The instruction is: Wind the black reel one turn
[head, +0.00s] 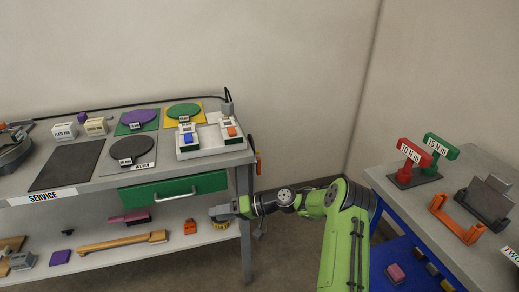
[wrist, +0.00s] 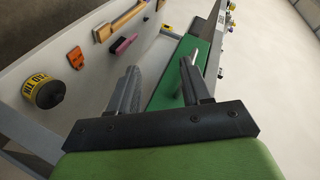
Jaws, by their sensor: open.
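I see no thing that I can surely call the black reel. A dark round piece (head: 12,152) is cut off by the left edge of the head view, on the worktop; I cannot tell whether it is a reel. My gripper (head: 220,212) is open and empty, in front of the cart below the right part of the green drawer (head: 150,191). In the wrist view, the drawer and its silver handle (wrist: 194,56) show beyond my gripper (wrist: 158,72).
The lower shelf holds a wooden-handled tool (head: 122,241), an orange block (head: 190,227) and other items. The worktop (head: 100,180) carries discs and blocks. A second table (head: 460,240) with red and green stands is at right. Floor between is clear.

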